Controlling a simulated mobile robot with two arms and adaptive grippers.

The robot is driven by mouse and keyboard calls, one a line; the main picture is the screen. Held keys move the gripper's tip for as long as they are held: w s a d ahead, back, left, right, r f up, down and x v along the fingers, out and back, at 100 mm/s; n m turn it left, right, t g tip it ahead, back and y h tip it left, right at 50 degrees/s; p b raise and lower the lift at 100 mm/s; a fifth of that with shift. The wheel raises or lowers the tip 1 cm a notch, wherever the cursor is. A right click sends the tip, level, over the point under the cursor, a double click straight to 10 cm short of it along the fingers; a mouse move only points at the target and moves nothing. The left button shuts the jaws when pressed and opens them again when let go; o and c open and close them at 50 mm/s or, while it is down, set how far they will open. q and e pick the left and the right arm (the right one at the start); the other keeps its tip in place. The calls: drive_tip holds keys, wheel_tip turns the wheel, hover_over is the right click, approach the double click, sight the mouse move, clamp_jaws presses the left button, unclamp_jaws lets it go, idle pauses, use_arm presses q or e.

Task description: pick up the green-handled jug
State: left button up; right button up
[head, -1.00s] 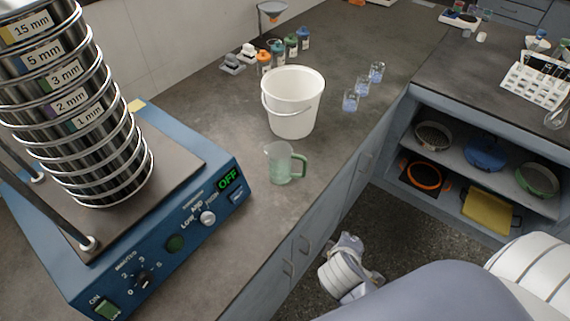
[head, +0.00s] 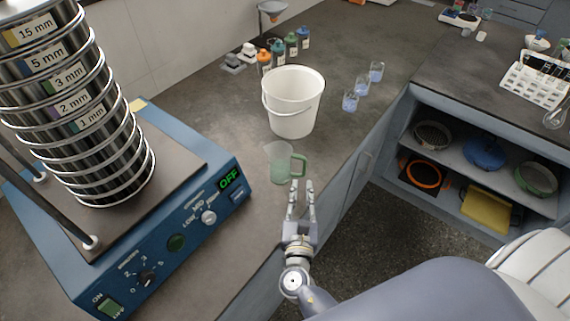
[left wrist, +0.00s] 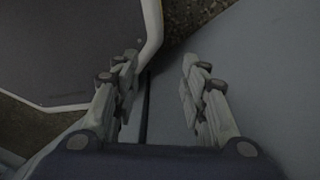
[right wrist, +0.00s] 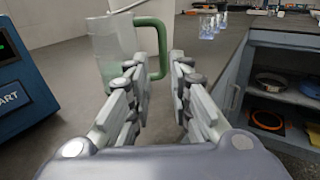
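The green-handled jug (head: 279,163) is a clear, greenish jug standing upright on the bench between the blue shaker and the white bucket. Its green handle (head: 299,166) points right. My right gripper (head: 301,184) is open and empty, just in front of the handle. In the right wrist view the jug (right wrist: 112,45) is ahead and left, and the handle (right wrist: 162,50) stands just beyond the open fingers (right wrist: 167,66). I cannot tell whether a finger touches it. My left gripper (left wrist: 160,62) shows only in the left wrist view, open and empty, away from the jug.
The blue sieve shaker (head: 150,240) with its sieve stack stands left, its display reading OFF. The white bucket (head: 293,105) is behind the jug. Several bottles (head: 277,52) stand at the back, and small beakers (head: 350,102) are to the right near the bench edge.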

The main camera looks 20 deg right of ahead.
sight(304, 170)
drive_tip(key=x, duration=0.3)
drive_tip(key=shift+d, duration=0.1)
drive_tip(key=shift+w+d+r+p, duration=0.2)
drive_tip(key=shift+w+p, duration=0.1)
drive_tip(key=shift+p, duration=0.15)
drive_tip(key=p+x, duration=0.1)
drive_tip(key=x, duration=0.2)
drive_tip(key=shift+w+d+r, duration=0.15)
drive_tip(key=shift+w+d, duration=0.05)
drive_tip(key=shift+d, duration=0.05)
drive_tip(key=shift+w+d, duration=0.25)
drive_tip(key=shift+w, duration=0.2)
clamp_jaws()
